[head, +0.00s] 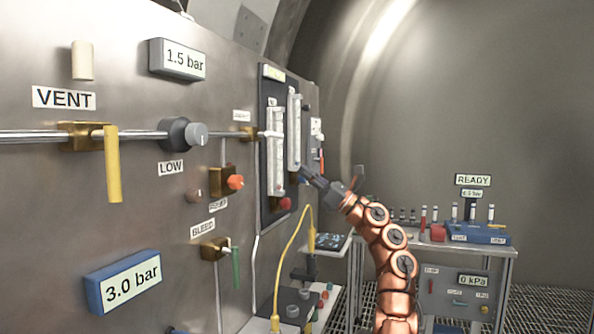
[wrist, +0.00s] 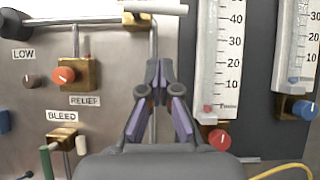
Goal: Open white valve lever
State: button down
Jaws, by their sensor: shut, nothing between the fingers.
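The white valve lever (wrist: 155,9) lies level across the top of the wrist view, in front of a brass valve body (wrist: 137,20) on a steel pipe. My gripper (wrist: 153,68) is shut and empty. Its fingertips are below the lever in the wrist view, with a visible gap. In the head view my gripper (head: 308,174) is in front of the flowmeters, right of and lower than the lever.
Flowmeter tubes (wrist: 219,60) stand right of my fingers, with a red knob (wrist: 219,139) and blue knob (wrist: 305,109). Left are the orange relief knob (wrist: 64,75) and green bleed lever (wrist: 47,162). A yellow hose (head: 290,250) hangs below. The yellow vent lever (head: 113,165) points down.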

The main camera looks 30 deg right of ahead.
jog(key=shift+v, duration=1.4)
jog(key=shift+a, duration=0.1)
